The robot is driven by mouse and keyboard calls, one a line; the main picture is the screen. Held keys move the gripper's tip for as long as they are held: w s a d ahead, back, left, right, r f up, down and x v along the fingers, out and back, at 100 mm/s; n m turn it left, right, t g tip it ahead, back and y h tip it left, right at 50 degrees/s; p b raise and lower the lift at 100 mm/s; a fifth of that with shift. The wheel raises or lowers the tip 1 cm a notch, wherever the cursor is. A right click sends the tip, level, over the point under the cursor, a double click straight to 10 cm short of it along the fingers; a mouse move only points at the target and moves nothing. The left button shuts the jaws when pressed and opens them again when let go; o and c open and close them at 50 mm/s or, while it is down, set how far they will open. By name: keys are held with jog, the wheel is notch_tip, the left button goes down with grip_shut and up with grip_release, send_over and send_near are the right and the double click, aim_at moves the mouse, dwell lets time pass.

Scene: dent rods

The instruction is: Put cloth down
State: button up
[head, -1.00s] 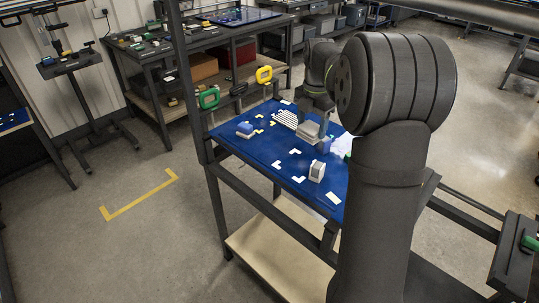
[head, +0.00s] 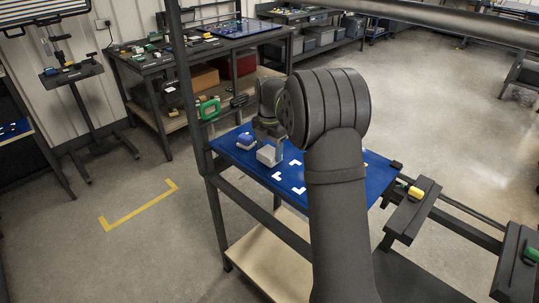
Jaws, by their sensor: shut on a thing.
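My gripper (head: 270,155) is low over the left part of the blue mat (head: 228,147) in the head view, just right of a blue and white block (head: 246,140). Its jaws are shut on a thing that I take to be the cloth. The cloth itself cannot be made out, and my arm and the gripper's body cover that area. Whether the held thing touches the mat cannot be told.
White corner marks (head: 285,176) show on the mat in front of my gripper. My arm hides the middle of the mat. A green clamp (head: 208,108) hangs at the left rear edge. A rail with a yellow-topped tool (head: 415,193) runs at the right.

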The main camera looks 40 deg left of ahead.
aim_at(269, 152)
jog(key=shift+f, duration=1.2)
jog(key=shift+f, duration=0.15)
jog(key=o, duration=0.9)
jog(key=shift+o, duration=0.2)
notch_tip(269, 152, up, 12)
jog(key=shift+r, duration=0.2)
